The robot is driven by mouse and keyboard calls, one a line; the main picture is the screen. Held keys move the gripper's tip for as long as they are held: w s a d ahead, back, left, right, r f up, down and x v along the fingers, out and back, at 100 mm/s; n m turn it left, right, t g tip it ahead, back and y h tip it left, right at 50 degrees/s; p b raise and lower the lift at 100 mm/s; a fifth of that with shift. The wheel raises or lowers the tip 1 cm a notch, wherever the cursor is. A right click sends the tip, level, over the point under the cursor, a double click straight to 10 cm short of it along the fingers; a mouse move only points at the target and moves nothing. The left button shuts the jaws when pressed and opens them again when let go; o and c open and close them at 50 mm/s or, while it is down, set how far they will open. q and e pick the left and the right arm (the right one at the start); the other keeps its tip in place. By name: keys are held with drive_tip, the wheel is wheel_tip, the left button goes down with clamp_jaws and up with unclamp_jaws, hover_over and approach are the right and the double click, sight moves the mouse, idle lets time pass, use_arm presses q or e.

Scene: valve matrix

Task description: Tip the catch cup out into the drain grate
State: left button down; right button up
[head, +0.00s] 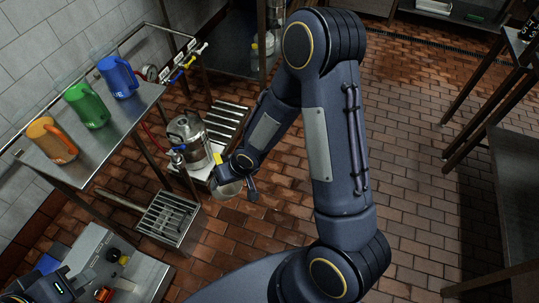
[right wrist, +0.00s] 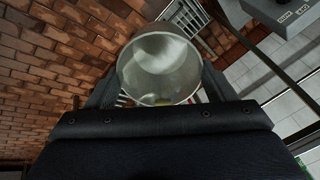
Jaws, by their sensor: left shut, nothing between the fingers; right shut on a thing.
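The catch cup (head: 229,189) is a round grey metal cup held by my right gripper (head: 235,178), beside the steel pot. In the right wrist view the cup (right wrist: 160,68) sits between the two fingers with its open mouth showing. Its inside looks pale, and I cannot tell how much liquid it holds. The drain grate (head: 168,218) is a slatted metal box on the floor, left of the cup and apart from it. Slats also show behind the cup in the right wrist view (right wrist: 190,16). My left gripper (head: 45,288) is at the bottom left corner, shut and empty, partly cut off.
A steel pot (head: 187,138) stands on a low platform with a slatted rack (head: 227,119). Orange, green and blue jugs stand on a steel shelf (head: 70,165) at left. A grey bench (head: 140,278) with small parts is at lower left. Brick floor (head: 410,130) is clear at right.

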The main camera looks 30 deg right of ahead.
drive_tip(key=s+d+r+g+h+p, duration=0.3)
drive_tip(key=s+d+r+p, duration=0.4)
drive_tip(key=d+r, duration=0.2)
drive_tip(key=shift+s+d+r+m+g, duration=0.2)
drive_tip(key=shift+r+m+g, duration=0.1)
drive_tip(key=shift+r, duration=0.4)
drive_tip(key=shift+w, duration=0.1)
drive_tip(key=w+a+r+n, duration=0.1)
drive_tip(key=w+r, duration=0.2)
drive_tip(key=w, duration=0.6)
drive_tip(key=shift+w+a+r, duration=0.15)
drive_tip(key=shift+a+r, duration=0.05)
drive_tip(key=shift+r, duration=0.15)
